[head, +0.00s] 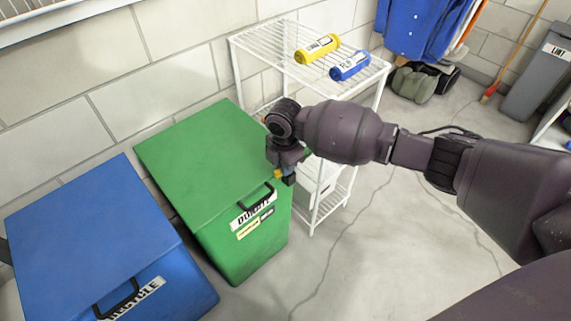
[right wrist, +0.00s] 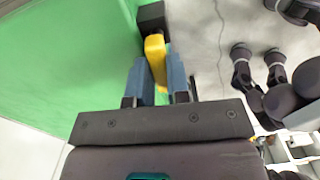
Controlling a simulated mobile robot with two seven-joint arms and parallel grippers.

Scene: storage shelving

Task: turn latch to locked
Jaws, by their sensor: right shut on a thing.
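The latch is a yellow handle (right wrist: 155,52) on a black mount (right wrist: 151,17) at the side of the green bin (head: 200,150). In the head view a small bit of yellow (head: 278,174) shows beside my right gripper (head: 288,180), at the bin's right edge. In the right wrist view the blue fingers of my right gripper (right wrist: 160,76) are on either side of the yellow handle and shut on it. The handle looks roughly in line with the fingers, tilted slightly. My left gripper is not in view.
A blue bin (head: 90,230) labelled RECYCLE stands left of the green bin. A white wire rack (head: 310,75) behind my right arm holds a yellow bottle (head: 318,49) and a blue bottle (head: 350,66). The floor in front of the rack is clear.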

